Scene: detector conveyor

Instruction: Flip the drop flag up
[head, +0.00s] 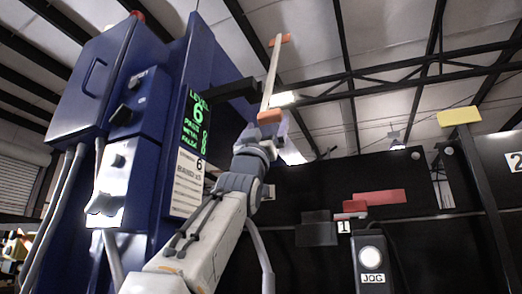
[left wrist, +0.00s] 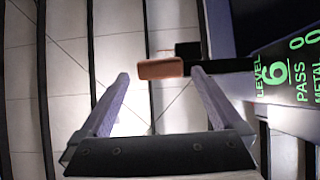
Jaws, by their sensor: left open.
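An orange block (head: 270,116) sits at the lower end of a pale bar (head: 271,75), which rises to a small orange crosspiece (head: 280,40). I take this as the drop flag, though I cannot be sure. A black bracket (head: 234,90) reaches toward it from the blue cabinet. My left gripper (head: 264,127) is open just below the orange block. In the left wrist view, the orange block (left wrist: 160,69) shows between and slightly beyond the spread fingertips, with the bracket (left wrist: 225,66) behind the right finger. I cannot tell whether a finger touches it. My right gripper is not in view.
The blue cabinet (head: 117,80) with a green "LEVEL 6" display (head: 195,122) stands close on the left of my arm. A red plate (head: 377,197), a JOG box (head: 372,262) and a yellow-topped post (head: 459,117) are to the right. Open space lies above.

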